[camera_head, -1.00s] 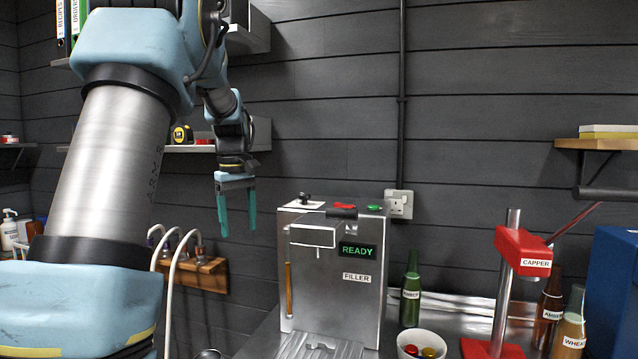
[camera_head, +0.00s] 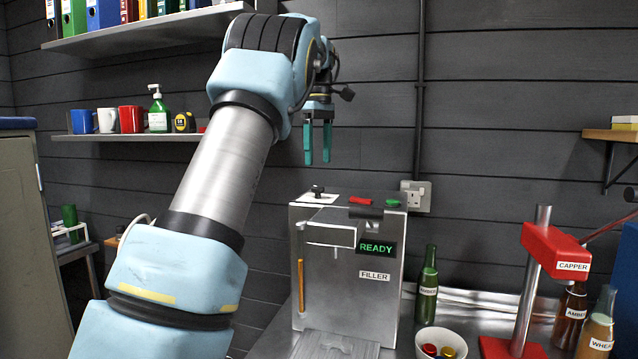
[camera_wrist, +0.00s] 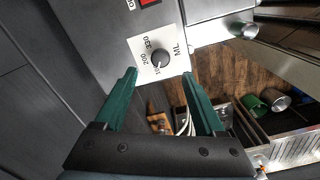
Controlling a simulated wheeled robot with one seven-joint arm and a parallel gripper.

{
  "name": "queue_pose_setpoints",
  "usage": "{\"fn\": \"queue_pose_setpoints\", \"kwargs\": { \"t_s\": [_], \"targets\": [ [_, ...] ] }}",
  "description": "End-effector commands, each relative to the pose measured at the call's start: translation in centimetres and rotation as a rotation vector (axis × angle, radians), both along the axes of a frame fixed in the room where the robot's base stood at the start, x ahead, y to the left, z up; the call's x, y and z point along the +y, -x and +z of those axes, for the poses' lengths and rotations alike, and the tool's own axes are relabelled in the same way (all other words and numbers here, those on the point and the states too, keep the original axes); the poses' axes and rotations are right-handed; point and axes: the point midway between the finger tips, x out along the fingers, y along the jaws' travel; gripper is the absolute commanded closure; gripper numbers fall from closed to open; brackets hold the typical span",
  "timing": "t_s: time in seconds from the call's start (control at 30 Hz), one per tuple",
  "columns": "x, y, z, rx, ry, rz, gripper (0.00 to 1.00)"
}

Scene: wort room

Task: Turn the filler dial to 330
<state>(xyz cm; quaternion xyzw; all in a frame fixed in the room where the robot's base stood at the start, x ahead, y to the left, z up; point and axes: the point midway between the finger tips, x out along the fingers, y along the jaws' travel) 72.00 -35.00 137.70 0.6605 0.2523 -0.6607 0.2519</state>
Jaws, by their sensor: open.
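The filler (camera_head: 345,275) is a grey metal box with a green READY display (camera_head: 377,248) and a FILLER label. Its dial (camera_head: 318,190) is a small black knob on a white plate on the top, at the left. In the wrist view the dial (camera_wrist: 160,57) shows beyond my fingertips, with 100, 200, 330 and ML printed around it. I cannot tell surely which number the knob points to. My gripper (camera_head: 318,160) points down above the dial, open and empty. In the wrist view my gripper (camera_wrist: 159,73) has its teal fingers apart, the dial between their lines.
A red button (camera_head: 360,201) and a green button (camera_head: 392,203) sit on the filler's top, right of the dial. A green bottle (camera_head: 427,285), a bowl of caps (camera_head: 440,340) and a red capper (camera_head: 556,250) stand to the right. Wall shelves (camera_head: 130,136) are at the left.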

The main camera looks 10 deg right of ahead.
Motion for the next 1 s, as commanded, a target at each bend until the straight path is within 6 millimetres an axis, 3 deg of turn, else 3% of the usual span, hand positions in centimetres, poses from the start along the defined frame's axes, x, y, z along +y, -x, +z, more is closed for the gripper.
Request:
{"fn": "queue_pose_setpoints", "kwargs": {
  "t_s": [0.2,0.4,0.8,1.0],
  "targets": [
    [0.0,0.1,-3.8,0.003,-0.002,0.0,0.28],
    [0.0,0.0,-6.2,0.001,0.0,-0.001,0.28],
    [0.0,0.0,-7.1,-0.002,0.001,-0.002,0.28],
    [0.0,0.0,-7.1,-0.001,0.0,-0.001,0.5]
  ]
}}
